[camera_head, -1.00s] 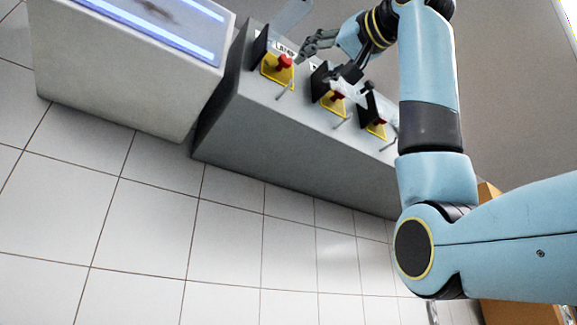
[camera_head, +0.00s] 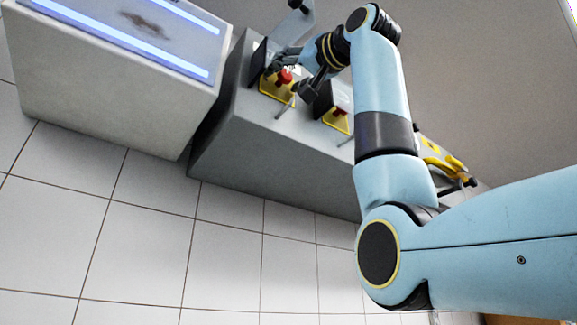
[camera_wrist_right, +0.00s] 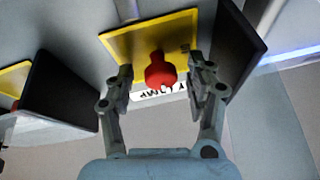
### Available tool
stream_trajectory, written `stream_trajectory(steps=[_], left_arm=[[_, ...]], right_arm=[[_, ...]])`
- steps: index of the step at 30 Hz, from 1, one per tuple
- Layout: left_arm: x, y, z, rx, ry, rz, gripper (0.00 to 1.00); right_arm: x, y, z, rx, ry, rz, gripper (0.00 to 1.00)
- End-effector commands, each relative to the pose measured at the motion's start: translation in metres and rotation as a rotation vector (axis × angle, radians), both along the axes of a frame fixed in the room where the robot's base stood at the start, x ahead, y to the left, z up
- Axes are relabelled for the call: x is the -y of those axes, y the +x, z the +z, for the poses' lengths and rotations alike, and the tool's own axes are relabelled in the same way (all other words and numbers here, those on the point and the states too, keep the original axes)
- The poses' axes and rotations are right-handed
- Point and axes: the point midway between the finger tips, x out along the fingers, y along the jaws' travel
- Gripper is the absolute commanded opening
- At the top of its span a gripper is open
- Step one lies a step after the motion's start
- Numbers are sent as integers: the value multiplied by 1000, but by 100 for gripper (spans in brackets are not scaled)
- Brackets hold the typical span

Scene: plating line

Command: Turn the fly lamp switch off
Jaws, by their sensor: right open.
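The fly lamp switch is a red knob (camera_wrist_right: 160,70) on a yellow plate (camera_wrist_right: 122,43), with a label partly reading "Y LAMP" beside it in the right wrist view. In the head view the red knob (camera_head: 285,76) and yellow plate (camera_head: 270,88) are at the left end of the grey console (camera_head: 240,125). My right gripper (camera_wrist_right: 163,75) is open, with one finger on each side of the knob in the wrist view. In the head view the right gripper (camera_head: 288,75) is at this switch and partly covers it. I cannot tell whether the fingers touch the knob. My left gripper is not in view.
Black upright plates stand beside the switches, one of them (camera_wrist_right: 240,50) close to my right finger. A second yellow switch plate (camera_head: 336,121) is farther right on the console. A pale cabinet with a lit top (camera_head: 110,90) stands at the left. The tiled floor in front is clear.

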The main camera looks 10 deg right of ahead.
Motion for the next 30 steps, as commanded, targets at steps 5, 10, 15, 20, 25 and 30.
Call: stream_trajectory(steps=[5,10,15,20,25,30], left_arm=[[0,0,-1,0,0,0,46],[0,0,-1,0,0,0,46],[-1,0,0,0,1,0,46],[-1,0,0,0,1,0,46],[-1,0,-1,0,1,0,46],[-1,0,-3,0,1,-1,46]], right_arm=[[0,0,-1,0,0,0,55],[0,0,0,0,0,0,33],[0,0,0,0,0,0,11],[0,0,0,0,-1,0,0],[1,0,0,8,-18,-1,0],[1,0,0,33,-77,-2,0]])
